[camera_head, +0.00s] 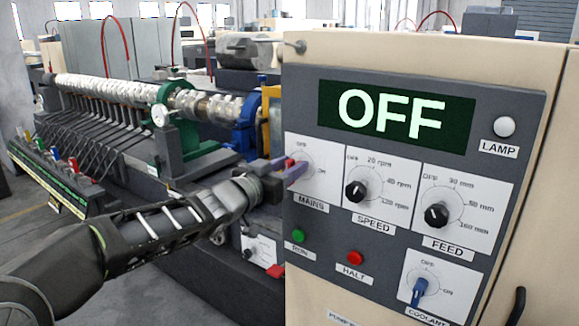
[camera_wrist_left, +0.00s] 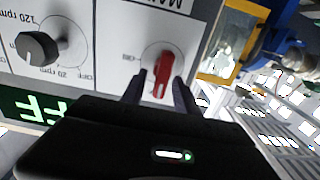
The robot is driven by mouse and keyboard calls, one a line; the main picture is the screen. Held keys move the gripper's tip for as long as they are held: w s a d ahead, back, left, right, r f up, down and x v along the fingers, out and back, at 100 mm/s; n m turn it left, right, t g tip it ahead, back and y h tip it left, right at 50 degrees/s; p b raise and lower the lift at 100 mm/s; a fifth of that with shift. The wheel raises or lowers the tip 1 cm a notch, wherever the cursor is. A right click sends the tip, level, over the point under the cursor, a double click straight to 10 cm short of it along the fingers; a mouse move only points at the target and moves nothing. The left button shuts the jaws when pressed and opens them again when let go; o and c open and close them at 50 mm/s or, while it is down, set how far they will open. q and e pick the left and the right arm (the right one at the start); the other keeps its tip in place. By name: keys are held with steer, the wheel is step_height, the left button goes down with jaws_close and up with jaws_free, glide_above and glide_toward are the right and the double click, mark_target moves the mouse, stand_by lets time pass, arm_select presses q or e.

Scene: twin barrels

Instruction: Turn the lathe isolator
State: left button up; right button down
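The lathe isolator is the red knob on the MAINS dial (camera_head: 289,163) of the grey control panel (camera_head: 395,85). The panel display reads OFF. In the left wrist view the red knob (camera_wrist_left: 162,75) shows upside down against its white plate (camera_wrist_left: 128,48). My left gripper (camera_head: 292,174) is at the MAINS plate and hides most of the knob in the head view. In the wrist view its two fingers (camera_wrist_left: 160,88) stand apart, one on each side of the knob's near end, with small gaps showing. Contact cannot be told. My right gripper is not in view.
The SPEED knob (camera_head: 356,191), FEED knob (camera_head: 436,215) and blue COOLANT knob (camera_head: 419,291) sit beside and below. A green button (camera_head: 299,236) and red HALT button (camera_head: 355,257) are under the dial. The lathe with its crankshaft (camera_head: 110,88) stands left of the panel.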

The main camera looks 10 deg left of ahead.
arm_select(q)
jaws_close()
steer(key=shift+f+m, duration=0.1)
steer(key=shift+m, duration=0.2)
stand_by(0.4)
steer(key=m+b, duration=0.1)
steer(key=m, duration=0.1)
steer(key=m+b, duration=0.1)
steer(key=m, duration=0.1)
steer(key=shift+s+d+f+b, duration=0.1)
steer(key=shift+d+f+b, duration=0.05)
steer(key=shift+d+b, duration=0.15)
steer(key=m+b, duration=0.2)
steer(key=m, duration=0.2)
steer(key=f+m+b, duration=0.1)
steer(key=m, duration=0.4)
steer(key=m+b, duration=0.2)
steer(key=m, duration=0.2)
steer(key=shift+s+d+f+b, duration=0.15)
steer(key=shift+d+b, duration=0.15)
steer(key=shift+d, duration=0.1)
steer(key=shift+m, duration=0.3)
jaws_free()
